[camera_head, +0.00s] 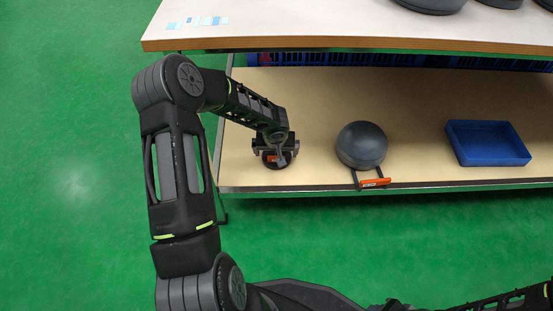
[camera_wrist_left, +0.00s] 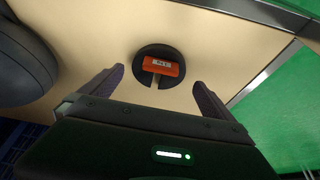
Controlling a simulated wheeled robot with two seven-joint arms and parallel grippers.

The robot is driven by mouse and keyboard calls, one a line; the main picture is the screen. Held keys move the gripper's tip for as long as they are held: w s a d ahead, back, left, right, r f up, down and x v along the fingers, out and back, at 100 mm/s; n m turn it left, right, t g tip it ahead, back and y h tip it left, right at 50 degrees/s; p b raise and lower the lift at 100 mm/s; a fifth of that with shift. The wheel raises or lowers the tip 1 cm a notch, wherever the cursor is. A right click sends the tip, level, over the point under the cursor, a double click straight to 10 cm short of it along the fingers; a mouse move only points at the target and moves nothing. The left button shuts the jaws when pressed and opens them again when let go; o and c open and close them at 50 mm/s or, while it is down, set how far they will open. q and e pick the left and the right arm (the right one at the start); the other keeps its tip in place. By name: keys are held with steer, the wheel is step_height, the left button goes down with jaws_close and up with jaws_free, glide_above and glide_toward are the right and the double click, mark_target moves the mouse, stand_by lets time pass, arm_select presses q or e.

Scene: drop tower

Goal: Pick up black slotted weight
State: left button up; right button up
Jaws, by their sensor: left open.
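The black slotted weight (camera_wrist_left: 159,53) is a dark round disc with an orange label and a slot. In the left wrist view it lies on the tan shelf board, ahead of and between the open fingers of my left gripper (camera_wrist_left: 155,85). The fingers do not appear to touch it. In the head view my left gripper (camera_head: 275,150) is over the weight (camera_head: 274,164), which is largely hidden beneath it. I cannot tell the exact height between them. My right gripper cannot be made out; only part of what looks like my right arm shows at the lower right.
A dark grey ball (camera_head: 362,145) sits on the shelf (camera_head: 315,115) right of the weight, with an orange-labelled holder (camera_head: 374,183) at its front. A blue tray (camera_head: 487,143) stands further right. The upper tabletop (camera_head: 300,25) overhangs the back. The shelf's metal front edge (camera_head: 300,189) is close.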

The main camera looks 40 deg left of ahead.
arm_select(q)
steer(key=b+x, duration=0.2)
steer(key=x, duration=0.3)
steer(key=shift+d+f, duration=0.1)
steer(key=shift+c, duration=0.4)
stand_by(0.3)
steer(key=c, duration=1.7)
steer(key=shift+w+r, duration=0.15)
steer(key=shift+r, duration=0.05)
